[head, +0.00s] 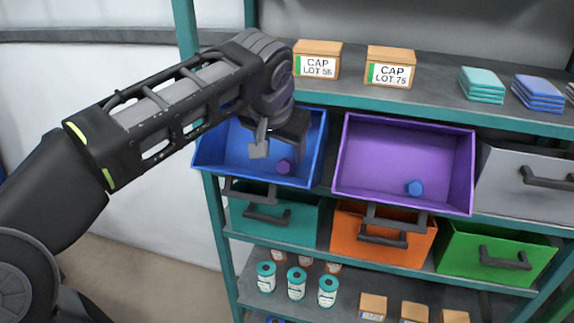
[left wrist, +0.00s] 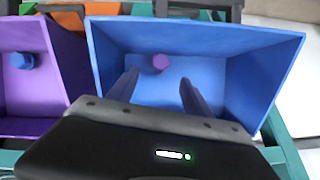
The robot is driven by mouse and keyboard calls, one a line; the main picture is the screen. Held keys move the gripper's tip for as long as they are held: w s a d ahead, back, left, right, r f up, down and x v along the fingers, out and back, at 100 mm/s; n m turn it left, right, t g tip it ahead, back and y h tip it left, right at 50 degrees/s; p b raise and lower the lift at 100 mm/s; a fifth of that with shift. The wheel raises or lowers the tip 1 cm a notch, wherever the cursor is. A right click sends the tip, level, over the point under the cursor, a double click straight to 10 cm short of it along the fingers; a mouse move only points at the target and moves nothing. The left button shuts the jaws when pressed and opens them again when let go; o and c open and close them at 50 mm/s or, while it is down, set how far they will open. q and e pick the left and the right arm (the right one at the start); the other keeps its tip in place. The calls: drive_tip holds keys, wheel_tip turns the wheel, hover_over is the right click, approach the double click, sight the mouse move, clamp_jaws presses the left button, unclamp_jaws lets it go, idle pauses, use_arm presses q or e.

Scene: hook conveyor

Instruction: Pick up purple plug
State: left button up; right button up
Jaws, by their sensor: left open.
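The purple plug (head: 283,167) lies on the floor of the open blue bin (head: 313,150) in the head view. It also shows in the left wrist view (left wrist: 160,63), near the bin's far wall and between the lines of my fingers. My left gripper (head: 272,150) is over the blue bin, its fingers pointing into it. In the left wrist view its two fingers (left wrist: 157,88) are apart with nothing between them, and the plug is beyond their tips. My right gripper is not in view.
An open purple bin (head: 400,150) holding a blue plug (head: 414,187) is right of the blue bin. Teal, orange (head: 350,225) and green (head: 490,240) bins sit below. Cap boxes (head: 318,60) stand on the shelf above (head: 430,95).

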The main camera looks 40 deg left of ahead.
sight(285, 162)
use_arm(q)
drive_tip(key=shift+x, duration=0.85)
drive_tip(key=shift+f, duration=0.1)
drive_tip(key=shift+w+f+p, duration=0.15)
drive_tip(key=shift+f+p, duration=0.1)
drive_tip(key=shift+p, duration=0.05)
drive_tip(key=p+x, duration=0.1)
drive_tip(key=x, duration=0.3)
drive_tip(key=shift+w+f, duration=0.1)
drive_tip(key=shift+f, duration=0.2)
drive_tip(key=shift+c, duration=0.5)
clamp_jaws()
